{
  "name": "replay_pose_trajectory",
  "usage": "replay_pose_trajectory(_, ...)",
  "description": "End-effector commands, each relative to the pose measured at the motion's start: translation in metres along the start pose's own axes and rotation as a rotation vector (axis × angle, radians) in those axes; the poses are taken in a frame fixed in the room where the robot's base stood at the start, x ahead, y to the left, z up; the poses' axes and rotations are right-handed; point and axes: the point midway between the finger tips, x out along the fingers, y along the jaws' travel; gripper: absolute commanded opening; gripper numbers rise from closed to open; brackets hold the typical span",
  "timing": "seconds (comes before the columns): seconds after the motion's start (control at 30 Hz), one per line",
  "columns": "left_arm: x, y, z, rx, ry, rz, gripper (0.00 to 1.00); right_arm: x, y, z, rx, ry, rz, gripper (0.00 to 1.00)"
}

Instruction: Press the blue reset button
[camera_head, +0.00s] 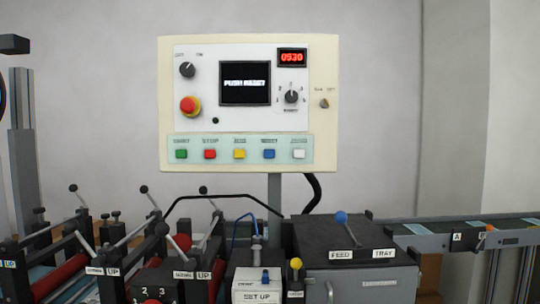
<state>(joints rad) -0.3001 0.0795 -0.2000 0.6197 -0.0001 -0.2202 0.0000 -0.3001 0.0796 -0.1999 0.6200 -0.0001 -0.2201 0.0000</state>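A cream control panel (325,110) stands upright on a grey post in the middle of the head view. Its lower strip (303,142) holds a row of small square buttons in green, red, yellow, blue and white. The blue button (269,154) is second from the right, with a small label above it that is too blurred to read surely. The panel's dark screen (245,83) shows white text that seems to read "PUSH RESET". Neither of my grippers shows in this view.
Below stand levers, a set-up box (258,284) and a dark feed tray box (362,280). A conveyor (435,243) runs right. Space before the panel looks clear.

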Motion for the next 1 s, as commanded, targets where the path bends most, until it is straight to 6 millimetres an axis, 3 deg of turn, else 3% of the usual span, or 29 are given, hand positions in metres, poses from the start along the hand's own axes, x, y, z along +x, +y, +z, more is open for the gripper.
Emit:
replay_pose_trajectory(0.03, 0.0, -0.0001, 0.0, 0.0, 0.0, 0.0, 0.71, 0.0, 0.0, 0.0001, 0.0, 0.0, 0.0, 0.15)
replay_pose_trajectory(0.17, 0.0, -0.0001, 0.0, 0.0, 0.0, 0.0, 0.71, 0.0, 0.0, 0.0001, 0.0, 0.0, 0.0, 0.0)
replay_pose_trajectory(1.0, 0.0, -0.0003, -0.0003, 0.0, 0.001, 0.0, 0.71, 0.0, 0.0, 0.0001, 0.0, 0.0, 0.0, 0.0)
